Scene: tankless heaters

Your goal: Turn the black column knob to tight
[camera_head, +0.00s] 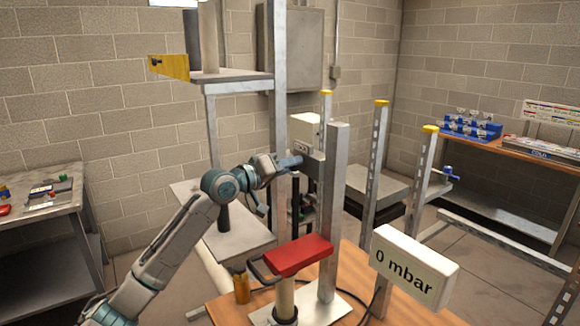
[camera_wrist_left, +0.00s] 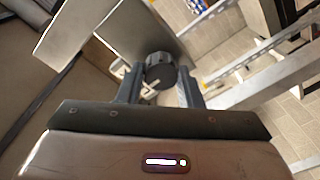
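The black column knob (camera_wrist_left: 160,72) shows in the left wrist view, round with a ridged rim, in front of a grey metal plate. My left gripper (camera_wrist_left: 160,80) has one finger on each side of it, with a narrow gap visible on either side. In the head view my left gripper (camera_head: 290,163) reaches right to the upright grey metal column (camera_head: 333,210) and the bracket beside it. The knob cannot be made out there. My right gripper is in neither view.
A white display (camera_head: 412,268) reads "0 mbar". A hand pump with a red top (camera_head: 298,255) and an orange bottle (camera_head: 241,284) stand on the wooden bench. Metal posts with yellow caps (camera_head: 381,103) stand behind. A shelf (camera_head: 240,76) hangs above my left arm.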

